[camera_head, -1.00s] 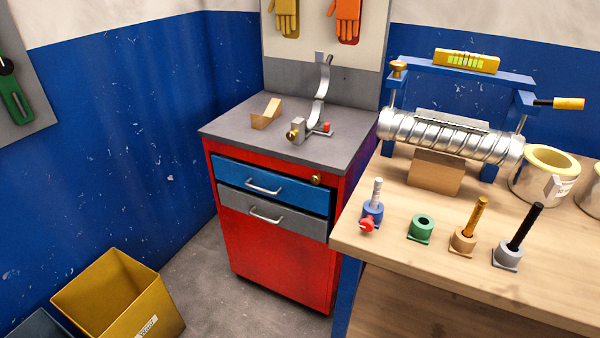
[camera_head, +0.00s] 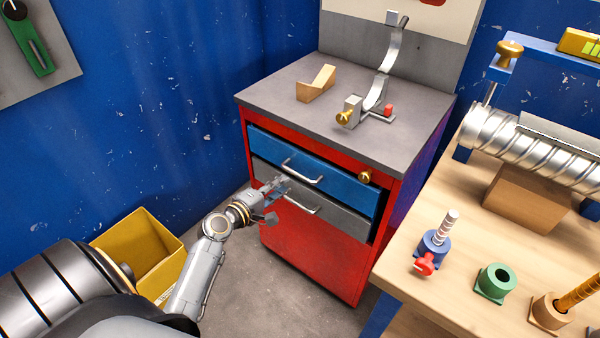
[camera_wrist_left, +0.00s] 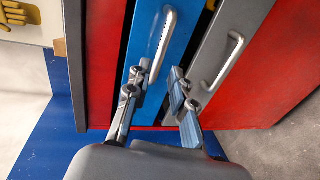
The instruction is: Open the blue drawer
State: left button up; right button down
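The blue drawer (camera_head: 345,187) is the upper drawer of a red cabinet (camera_head: 305,250). Its front stands a little out from the cabinet frame. Its silver bar handle (camera_head: 302,171) also shows in the left wrist view (camera_wrist_left: 162,46). My left gripper (camera_head: 283,184) is in front of the drawers, just left of and below the blue drawer's handle. My right gripper is not in view.
A grey drawer (camera_head: 345,218) with its own handle (camera_head: 300,203) is just below. A yellow bin (camera_head: 140,245) stands on the floor at left. The workbench (camera_head: 455,285) is close on the right. A wooden block (camera_head: 316,84) and a metal clamp (camera_head: 375,100) sit on the cabinet top.

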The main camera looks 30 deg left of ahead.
aim_at(298, 173)
pick_arm(q)
jog(key=x, duration=0.8)
jog(key=shift+w+a+f, duration=0.1)
jog(key=shift+w+f, duration=0.05)
jog(key=shift+w, duration=0.1)
grip_shut()
